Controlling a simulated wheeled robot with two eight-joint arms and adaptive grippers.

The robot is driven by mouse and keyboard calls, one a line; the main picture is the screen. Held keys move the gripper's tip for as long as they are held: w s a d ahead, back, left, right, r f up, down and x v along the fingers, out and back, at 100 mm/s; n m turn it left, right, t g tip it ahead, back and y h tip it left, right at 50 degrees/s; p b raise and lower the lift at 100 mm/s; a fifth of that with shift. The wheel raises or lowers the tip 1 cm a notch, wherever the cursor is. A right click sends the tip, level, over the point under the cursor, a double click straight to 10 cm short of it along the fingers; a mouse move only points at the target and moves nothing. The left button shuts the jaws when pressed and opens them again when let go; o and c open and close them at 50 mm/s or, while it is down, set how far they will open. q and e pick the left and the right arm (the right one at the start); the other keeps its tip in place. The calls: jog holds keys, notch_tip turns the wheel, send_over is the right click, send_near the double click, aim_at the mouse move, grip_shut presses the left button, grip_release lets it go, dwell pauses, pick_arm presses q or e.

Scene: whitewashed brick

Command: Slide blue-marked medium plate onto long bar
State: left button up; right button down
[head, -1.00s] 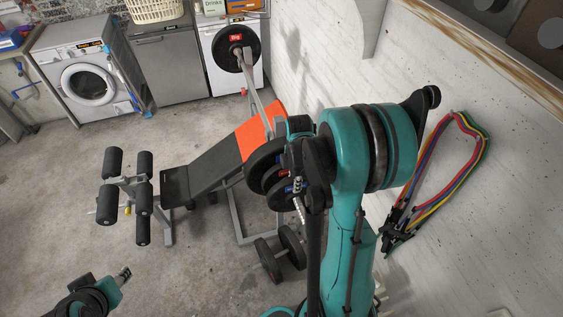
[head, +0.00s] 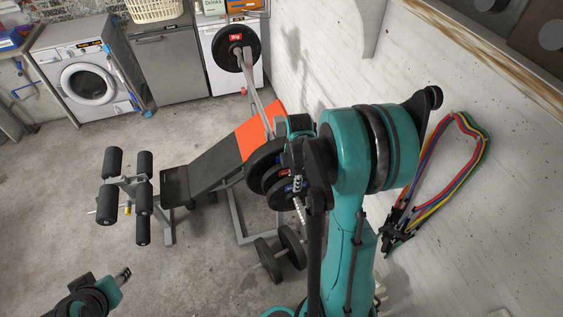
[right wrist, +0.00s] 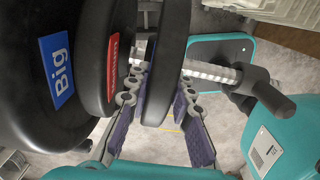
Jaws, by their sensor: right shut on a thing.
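The blue-marked medium plate (head: 281,197) is a black disc at the near end of the long bar (head: 299,210). My right gripper (head: 297,170) is shut on this plate; in the right wrist view the plate (right wrist: 168,50) stands between its pads. The plate appears to be around the bar, whose threaded end (right wrist: 210,70) sticks out past it. Further in are a red-marked plate (right wrist: 116,40) and a larger plate with a blue "Big" label (right wrist: 35,105). The bar's hole is hidden by the plate and fingers. My left gripper (head: 122,277) is low at left, apart from everything; its opening is unclear.
The bar's far end carries a red-marked big plate (head: 235,58). The weight bench (head: 205,165) stands left of the near plates. A dumbbell (head: 268,260) lies on the floor below. The white brick wall (head: 480,130) with resistance bands (head: 487,145) is at right.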

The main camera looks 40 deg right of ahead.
jog(key=shift+w+d, duration=0.1)
jog(key=shift+w, duration=0.2)
jog(key=shift+w+d, duration=0.1)
jog(key=shift+w, duration=0.25)
jog(key=shift+w+d, duration=0.1)
jog(key=shift+w, duration=0.25)
jog(key=c, duration=1.4)
grip_release()
jog(key=shift+r, duration=0.1)
jog(key=shift+o, duration=0.7)
jog(key=shift+s, duration=0.15)
jog(key=shift+r, duration=0.55)
notch_tip(320, 180, up, 11)
